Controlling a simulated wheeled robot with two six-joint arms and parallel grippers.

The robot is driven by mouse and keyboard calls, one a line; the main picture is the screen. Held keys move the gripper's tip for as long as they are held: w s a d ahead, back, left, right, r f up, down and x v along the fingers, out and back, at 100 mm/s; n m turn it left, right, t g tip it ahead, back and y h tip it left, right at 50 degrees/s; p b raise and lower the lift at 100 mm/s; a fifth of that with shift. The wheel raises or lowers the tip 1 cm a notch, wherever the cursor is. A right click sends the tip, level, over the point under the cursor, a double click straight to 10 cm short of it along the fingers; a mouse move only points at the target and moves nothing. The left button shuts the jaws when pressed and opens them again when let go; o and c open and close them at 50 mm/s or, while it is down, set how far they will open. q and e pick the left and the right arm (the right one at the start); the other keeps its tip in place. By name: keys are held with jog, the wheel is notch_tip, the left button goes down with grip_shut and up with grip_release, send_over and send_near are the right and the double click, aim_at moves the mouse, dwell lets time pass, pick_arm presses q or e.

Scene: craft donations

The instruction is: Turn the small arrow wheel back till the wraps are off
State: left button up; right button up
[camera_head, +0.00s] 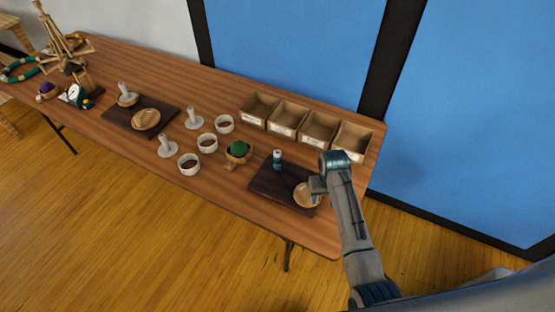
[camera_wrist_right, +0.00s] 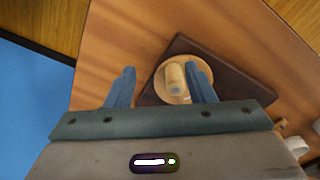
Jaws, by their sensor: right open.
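A round pale wooden wheel (camera_head: 306,196) sits on a dark board (camera_head: 262,184) at the table's right end. The right wrist view shows a wheel (camera_wrist_right: 162,88) with a pale upright peg (camera_wrist_right: 175,77) on a dark board (camera_wrist_right: 240,91). My right gripper (camera_head: 316,187) is over that board, beside the wheel and partly in front of it. Its fingers (camera_wrist_right: 160,68) are open and apart. The right finger overlaps the wheel's edge in the picture; I cannot tell whether it touches. No arrow mark or wraps can be made out. My left gripper is not in view.
A small dark bottle-like thing (camera_head: 277,159) stands on the same board.

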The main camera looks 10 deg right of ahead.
jog(key=w+r, duration=0.1)
jog(key=w+a+r, duration=0.1)
jog(key=w+r, duration=0.1)
jog(key=shift+w+a+r, duration=0.3)
jog(key=shift+w+a, duration=0.1)
jog(key=shift+s+f, duration=0.1)
jog(key=shift+f, duration=0.2)
send_over(308, 195)
jog(key=s+d, duration=0.2)
jog(key=s, duration=0.1)
notch_tip(308, 195, down, 6)
jog(key=shift+a+f, duration=0.1)
jog(key=shift+a, duration=0.05)
jog(key=shift+f+b, duration=0.95)
jog(key=shift+f, duration=0.05)
jog(key=shift+c, duration=0.2)
jog(key=c, duration=0.8)
